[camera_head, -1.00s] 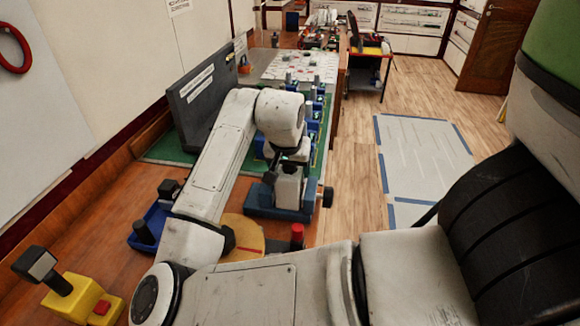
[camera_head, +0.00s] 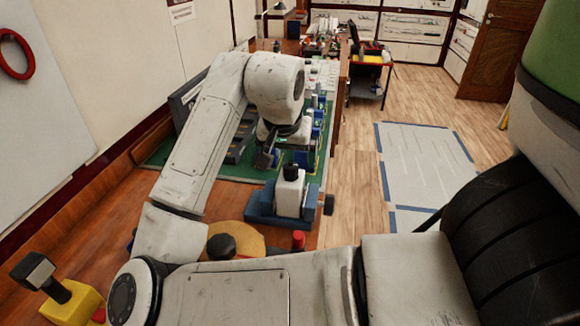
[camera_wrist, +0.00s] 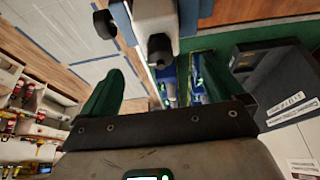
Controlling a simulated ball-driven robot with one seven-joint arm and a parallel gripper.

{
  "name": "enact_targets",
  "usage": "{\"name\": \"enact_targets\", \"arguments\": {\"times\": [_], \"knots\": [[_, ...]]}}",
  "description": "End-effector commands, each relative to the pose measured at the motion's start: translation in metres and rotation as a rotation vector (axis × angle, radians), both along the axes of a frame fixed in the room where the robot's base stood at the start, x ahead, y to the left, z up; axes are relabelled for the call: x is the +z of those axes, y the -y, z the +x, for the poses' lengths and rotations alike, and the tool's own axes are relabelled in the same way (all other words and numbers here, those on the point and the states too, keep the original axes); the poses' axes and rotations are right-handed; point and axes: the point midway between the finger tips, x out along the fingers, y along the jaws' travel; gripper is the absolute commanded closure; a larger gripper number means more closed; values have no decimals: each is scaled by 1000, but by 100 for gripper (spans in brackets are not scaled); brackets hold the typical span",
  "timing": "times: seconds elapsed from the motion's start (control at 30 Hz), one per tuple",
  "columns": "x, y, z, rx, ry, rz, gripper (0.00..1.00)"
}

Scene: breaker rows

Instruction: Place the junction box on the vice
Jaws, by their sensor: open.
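A white box with a black knob on top, which looks like the junction box (camera_head: 290,192), stands upright on the blue vice (camera_head: 260,212). It appears seated between the vice's blue sides. In the wrist view the white box (camera_wrist: 150,14) and part of the blue vice (camera_wrist: 120,22) are at the top edge. My gripper (camera_head: 268,150) is above and beyond the box in the head view, apart from it.
A round tan disc (camera_head: 238,242) and a red-topped post (camera_head: 298,240) are in front of the vice. A yellow control box (camera_head: 75,305) is at the lower left. Blue holders (camera_head: 317,130) stand in a row on the green mat (camera_head: 160,163). A dark sign panel (camera_wrist: 275,85) is at the right.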

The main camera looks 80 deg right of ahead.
Motion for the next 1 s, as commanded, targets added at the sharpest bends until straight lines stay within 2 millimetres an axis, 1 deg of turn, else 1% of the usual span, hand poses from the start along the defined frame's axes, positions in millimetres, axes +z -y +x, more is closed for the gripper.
{"name": "enact_targets", "arguments": {"times": [0.03,0.1,0.2,0.3,1.0], "knots": [[8,-3,-1,-1,2,-2,5],[17,-6,-1,-1,3,-1,5],[25,-10,-1,-2,1,-1,5],[29,-12,-1,-1,0,0,5],[30,-12,-1,-1,-1,0,5]]}}
